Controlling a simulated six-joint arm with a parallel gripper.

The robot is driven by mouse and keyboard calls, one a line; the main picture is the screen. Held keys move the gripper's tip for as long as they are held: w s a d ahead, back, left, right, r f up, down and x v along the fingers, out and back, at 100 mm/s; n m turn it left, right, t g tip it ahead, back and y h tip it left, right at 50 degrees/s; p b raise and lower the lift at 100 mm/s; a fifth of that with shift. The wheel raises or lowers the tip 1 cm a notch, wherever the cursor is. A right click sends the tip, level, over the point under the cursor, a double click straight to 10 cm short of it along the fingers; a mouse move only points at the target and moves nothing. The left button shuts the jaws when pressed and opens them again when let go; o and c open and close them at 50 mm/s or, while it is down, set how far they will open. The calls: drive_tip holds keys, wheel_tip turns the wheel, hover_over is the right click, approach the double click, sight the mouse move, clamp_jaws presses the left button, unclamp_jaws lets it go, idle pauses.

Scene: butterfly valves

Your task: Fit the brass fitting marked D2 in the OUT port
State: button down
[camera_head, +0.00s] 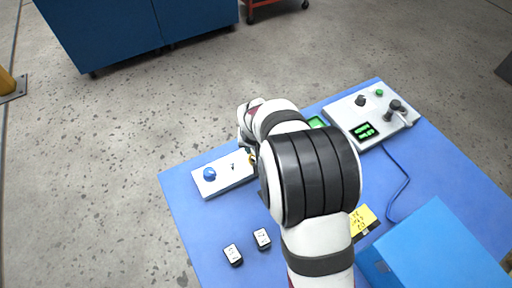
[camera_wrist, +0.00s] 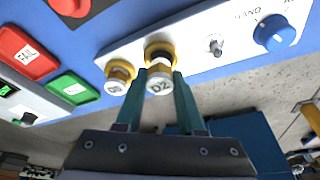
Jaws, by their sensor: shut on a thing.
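In the wrist view my gripper (camera_wrist: 158,76) is shut on the brass fitting marked D2 (camera_wrist: 159,86), whose pale end face points toward the camera. The fitting is lined up with a brass ring (camera_wrist: 161,48) with a dark middle on the white panel (camera_wrist: 205,45); I cannot tell whether it is seated. A second brass-ringed fitting (camera_wrist: 118,76) with a pale face is just left of it; its mark is hard to read. No OUT label is readable. In the head view the white panel (camera_head: 226,180) shows, but my arm hides the gripper and the D2 fitting.
The panel carries a toggle switch (camera_wrist: 215,46) and a blue knob (camera_wrist: 272,34). Red (camera_wrist: 27,54) and green (camera_wrist: 68,89) labelled blocks lie left. On the blue table are a grey control box (camera_head: 372,112), a blue box (camera_head: 438,250), a yellow note (camera_head: 364,220) and two dark labelled blocks (camera_head: 233,254).

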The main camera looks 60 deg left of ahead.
drive_tip(key=shift+f, duration=0.2)
idle(0.3)
drive_tip(key=shift+f, duration=0.3)
drive_tip(key=shift+d+f, duration=0.1)
drive_tip(key=shift+f, duration=0.4)
idle(0.4)
drive_tip(key=shift+f, duration=0.2)
drive_tip(key=c, duration=0.6)
unclamp_jaws()
drive_tip(key=shift+c, duration=0.2)
drive_tip(key=shift+o, duration=0.2)
drive_tip(key=shift+r, duration=3.85)
